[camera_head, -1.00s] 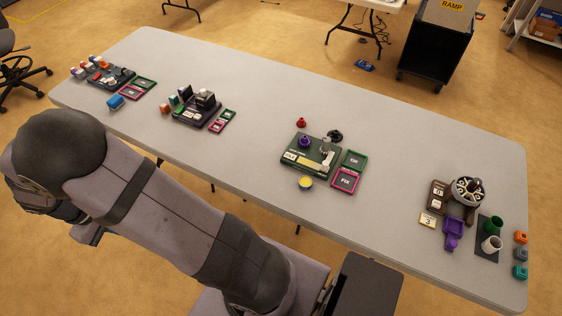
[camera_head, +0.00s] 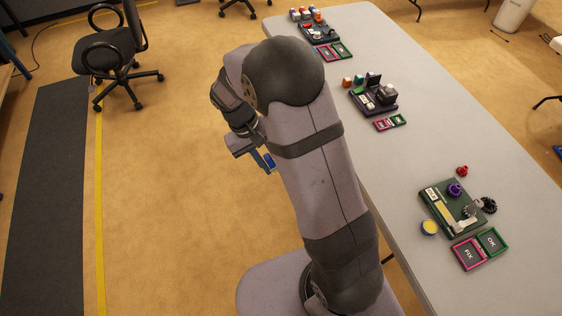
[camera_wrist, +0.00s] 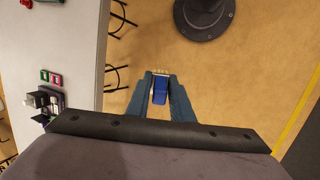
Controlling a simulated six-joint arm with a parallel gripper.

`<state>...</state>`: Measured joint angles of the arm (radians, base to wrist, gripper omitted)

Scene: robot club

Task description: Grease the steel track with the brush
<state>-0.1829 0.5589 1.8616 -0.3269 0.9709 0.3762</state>
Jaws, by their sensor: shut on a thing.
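My gripper (camera_wrist: 159,96) is shut on the blue brush (camera_wrist: 159,90), whose pale bristles point away from the jaws. In the head view the brush (camera_head: 269,161) shows as a bit of blue at my gripper (camera_head: 262,158), off the table's left side and over the floor. A green board (camera_head: 462,229) at the lower right of the table carries a pale strip (camera_head: 443,217), perhaps the steel track; I cannot tell for sure. A small yellow-topped pot (camera_head: 430,227) sits by the board's left edge. My gripper is well apart from them.
A purple knob (camera_head: 455,190) and dark gear (camera_head: 488,205) are at the board, with a red piece (camera_head: 462,171) behind. Pink (camera_head: 468,254) and green (camera_head: 492,242) trays lie in front. Two other stations stand farther back. An office chair (camera_head: 112,50) is on the floor at left.

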